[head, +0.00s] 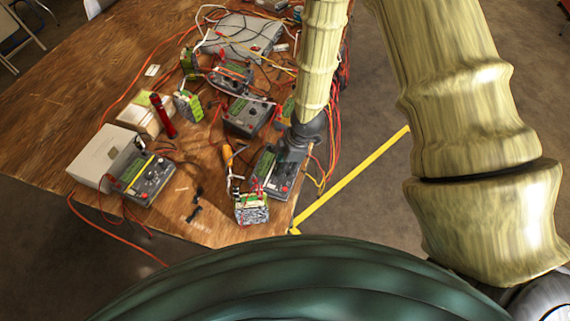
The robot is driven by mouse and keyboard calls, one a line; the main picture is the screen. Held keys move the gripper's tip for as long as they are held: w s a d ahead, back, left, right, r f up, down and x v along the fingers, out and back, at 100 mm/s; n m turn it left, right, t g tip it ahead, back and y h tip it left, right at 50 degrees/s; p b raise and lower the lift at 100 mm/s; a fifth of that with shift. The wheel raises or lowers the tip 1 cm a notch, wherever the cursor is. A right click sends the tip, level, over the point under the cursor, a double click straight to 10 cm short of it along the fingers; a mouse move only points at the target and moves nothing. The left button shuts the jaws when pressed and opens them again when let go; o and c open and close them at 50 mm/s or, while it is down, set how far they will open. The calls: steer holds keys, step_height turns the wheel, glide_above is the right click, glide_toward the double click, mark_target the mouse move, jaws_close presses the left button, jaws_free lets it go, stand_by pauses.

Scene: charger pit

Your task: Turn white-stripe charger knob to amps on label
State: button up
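Several dark grey chargers with knobs stand on the wooden table. The front right charger (266,172) is partly covered by my gripper (289,158), which reaches down over its right side. Touching or apart cannot be told, and the fingertips are too small and blended to read. The front left charger (148,180) carries a yellowish stripe. A middle charger (244,117) has a pale band along its back edge, and another charger (231,75) is behind it. I cannot tell for sure which one has the white stripe. Knob settings and any amps label are unreadable.
A white box (101,157) stands beside the front left charger. Green battery packs (252,208), a red torch-like object (163,116) and many loose red and orange cables crowd the table (80,95). Its left part is mostly clear. A yellow line (355,177) marks the floor at right.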

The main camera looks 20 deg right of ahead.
steer(key=v, duration=1.1)
steer(key=shift+r, duration=0.15)
stand_by(0.3)
steer(key=s+d+f+m+g+h+b, duration=0.1)
steer(key=s+d+f+m+h+b, duration=0.1)
steer(key=s+f+m, duration=1.3)
steer(key=s+d+f, duration=0.1)
steer(key=s+f, duration=0.8)
steer(key=s, duration=0.2)
steer(key=shift+f+m, duration=0.4)
steer(key=shift+d, duration=0.1)
steer(key=shift+c, duration=0.6)
